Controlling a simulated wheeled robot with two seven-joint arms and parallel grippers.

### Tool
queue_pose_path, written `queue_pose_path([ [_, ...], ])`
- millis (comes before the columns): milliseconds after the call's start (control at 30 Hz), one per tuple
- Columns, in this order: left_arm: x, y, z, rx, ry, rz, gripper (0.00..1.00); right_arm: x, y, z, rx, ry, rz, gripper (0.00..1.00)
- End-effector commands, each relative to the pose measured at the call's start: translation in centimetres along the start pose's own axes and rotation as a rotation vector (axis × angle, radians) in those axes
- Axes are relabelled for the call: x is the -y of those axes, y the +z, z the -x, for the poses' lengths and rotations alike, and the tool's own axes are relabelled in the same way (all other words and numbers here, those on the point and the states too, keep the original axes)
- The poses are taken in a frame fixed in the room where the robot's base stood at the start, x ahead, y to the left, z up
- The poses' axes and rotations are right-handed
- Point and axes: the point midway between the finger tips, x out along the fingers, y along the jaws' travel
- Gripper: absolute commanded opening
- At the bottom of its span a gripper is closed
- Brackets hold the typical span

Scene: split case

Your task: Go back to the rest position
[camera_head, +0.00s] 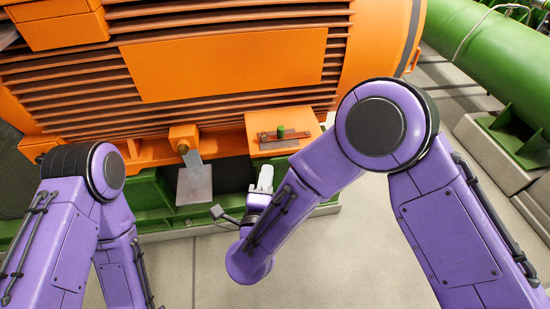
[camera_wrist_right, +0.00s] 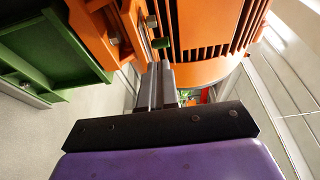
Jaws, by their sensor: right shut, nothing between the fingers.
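My right arm reaches in from the right in the head view and bends down toward the machine. Its gripper (camera_head: 264,180) is over the front of the green base, just below an orange block with a small green knob (camera_head: 282,131). In the right wrist view the two grey fingers of the right gripper (camera_wrist_right: 157,82) lie side by side, shut and empty. The green knob also shows beyond the fingertips (camera_wrist_right: 160,43), apart from them as far as I can tell. My left arm (camera_head: 80,190) hangs folded at the left; its gripper is out of view.
A large orange finned machine (camera_head: 225,65) on a green base (camera_head: 150,210) fills the far side. A grey metal plate (camera_head: 195,184) sticks out at its front. A green pipe (camera_head: 490,60) lies at the upper right. The pale floor (camera_head: 340,260) in front is clear.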

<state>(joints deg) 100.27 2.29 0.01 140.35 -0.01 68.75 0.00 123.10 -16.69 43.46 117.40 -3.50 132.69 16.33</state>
Motion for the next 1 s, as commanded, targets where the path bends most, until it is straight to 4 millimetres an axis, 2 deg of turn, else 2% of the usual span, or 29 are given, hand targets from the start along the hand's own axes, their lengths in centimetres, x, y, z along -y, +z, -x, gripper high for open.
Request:
queue_pose_path([
  [133,0.0,0.1,-0.2,0.0,0.0,0.0,0.0,0.0,0.3,1.8,0.003,0.0,0.001,0.0],
  [400,0.0,0.1,-0.2,0.0,0.0,0.0,0.0,0.0,0.1,2.0,-0.001,0.001,0.006,0.0],
  [467,0.0,0.1,-0.2,0.0,0.0,0.0,0.0,-0.2,0.7,2.0,0.03,0.009,0.04,0.0],
  [567,0.0,0.1,-0.2,0.0,0.0,0.0,0.0,-2.0,2.2,2.3,0.18,0.057,0.225,0.0],
  [600,0.0,0.1,-0.1,0.0,0.0,0.0,0.0,-3.7,1.6,2.0,0.253,0.093,0.362,0.0],
  [667,0.1,-0.1,0.3,0.0,-0.001,0.0,0.0,-8.0,-1.5,1.6,0.354,0.204,0.598,0.0],
  [700,0.1,-0.2,0.5,0.0,-0.001,0.0,0.0,-10.8,-4.1,1.8,0.41,0.289,0.725,0.0],
  [767,0.1,-0.3,0.8,0.0,-0.001,0.0,0.0,-14.4,-8.2,2.8,0.478,0.416,0.871,0.0],
  [800,0.1,-0.4,1.0,0.0,0.0,0.0,0.0,-16.5,-11.1,3.8,0.518,0.504,0.95,0.0],
  [867,0.1,-0.5,1.2,0.0,0.0,0.0,0.0,-19.2,-15.5,5.9,0.571,0.641,1.045,0.0],
  [900,0.1,-0.6,1.4,0.0,0.0,0.0,0.0,-20.6,-18.4,7.5,0.601,0.733,1.094,0.0],
  [1000,0.2,-0.8,1.8,0.0,0.0,0.0,0.0,-22.9,-25.1,11.7,0.641,0.943,1.169,0.0],
])
